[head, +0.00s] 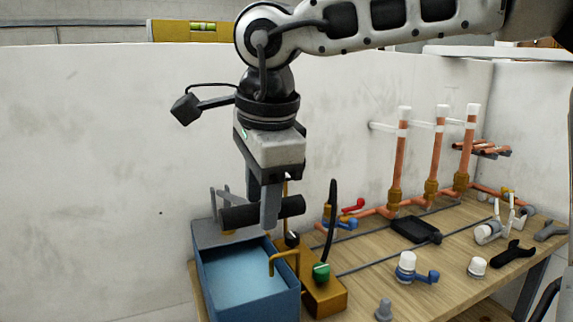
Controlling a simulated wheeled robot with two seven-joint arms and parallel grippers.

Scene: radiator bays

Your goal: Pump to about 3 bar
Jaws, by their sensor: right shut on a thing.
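The test pump stands at the left end of the wooden bench, with a blue open tank (250,300) holding light-blue water and a brass block (323,295) along its right side. Its black cylindrical handle (236,215) lies level above the back of the tank. My right gripper (267,212) reaches down from above and is shut on this handle. A small dark round part (292,238), possibly the gauge, sits behind the brass pipe; its reading cannot be made out. A black hose (332,215) rises beside a green knob (321,271). My left gripper is not in view.
Copper risers with white tops (399,155) stand along the back of the bench (370,290). Blue-lever and red-lever valves, white caps (477,266), a black flat tool (415,231) and a black wrench-like piece (512,253) lie to the right. A pale wall (100,180) stands behind.

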